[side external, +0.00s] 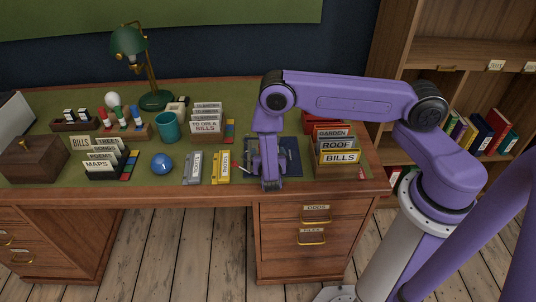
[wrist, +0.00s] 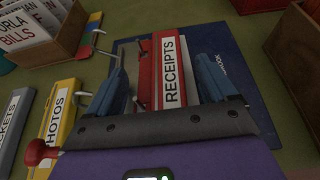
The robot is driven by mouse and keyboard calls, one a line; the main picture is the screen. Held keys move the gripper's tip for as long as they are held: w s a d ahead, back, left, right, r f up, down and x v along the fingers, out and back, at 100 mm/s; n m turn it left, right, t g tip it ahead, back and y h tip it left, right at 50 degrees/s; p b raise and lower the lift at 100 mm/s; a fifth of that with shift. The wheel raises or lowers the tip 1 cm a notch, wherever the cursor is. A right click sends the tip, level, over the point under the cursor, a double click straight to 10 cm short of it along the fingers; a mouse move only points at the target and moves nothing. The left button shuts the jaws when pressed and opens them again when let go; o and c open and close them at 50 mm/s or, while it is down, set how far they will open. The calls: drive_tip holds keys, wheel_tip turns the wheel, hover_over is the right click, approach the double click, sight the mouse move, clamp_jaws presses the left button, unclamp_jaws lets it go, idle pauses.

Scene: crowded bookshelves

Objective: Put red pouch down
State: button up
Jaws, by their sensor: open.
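The red pouch (wrist: 146,75), with a white label reading RECEIPTS, lies on a dark blue flat book or folder (wrist: 238,72) in the wrist view. My gripper (wrist: 162,75) is open, with one blue finger on each side of the pouch. A gap shows on the pouch's left; the right finger is close to the label, and I cannot tell if it touches. In the side view my gripper (side external: 268,178) is low over the desk's front part, beside the blue folder (side external: 290,158). It hides the pouch there.
A yellow PHOTOS case (side external: 221,167) and a grey case (side external: 192,167) lie left of my gripper. A wooden BILLS file box (side external: 337,168) stands on the right. Another card box (side external: 207,128) stands behind left. The desk's front edge is close.

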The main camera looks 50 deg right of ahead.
drive_tip(key=shift+f, duration=0.1)
drive_tip(key=shift+a+f, duration=0.1)
drive_tip(key=shift+f, duration=0.05)
drive_tip(key=v, duration=1.7)
drive_tip(key=s+d+r+m+g+y, duration=0.2)
drive_tip(key=s+r+m+g+y, duration=0.2)
drive_tip(key=s+r+m, duration=0.3)
drive_tip(key=s+d+r+m+g+y, duration=0.3)
drive_tip(key=s+r+m+g+y, duration=0.2)
drive_tip(key=s+r, duration=0.8)
drive_tip(key=shift+r+m, duration=0.9)
drive_tip(key=shift+m, duration=0.2)
drive_tip(key=shift+s+r+y, duration=0.2)
drive_tip(key=shift+s+y, duration=0.15)
drive_tip(key=shift+y, duration=0.05)
drive_tip(key=shift+c, duration=1.2)
drive_tip(key=shift+w, duration=0.1)
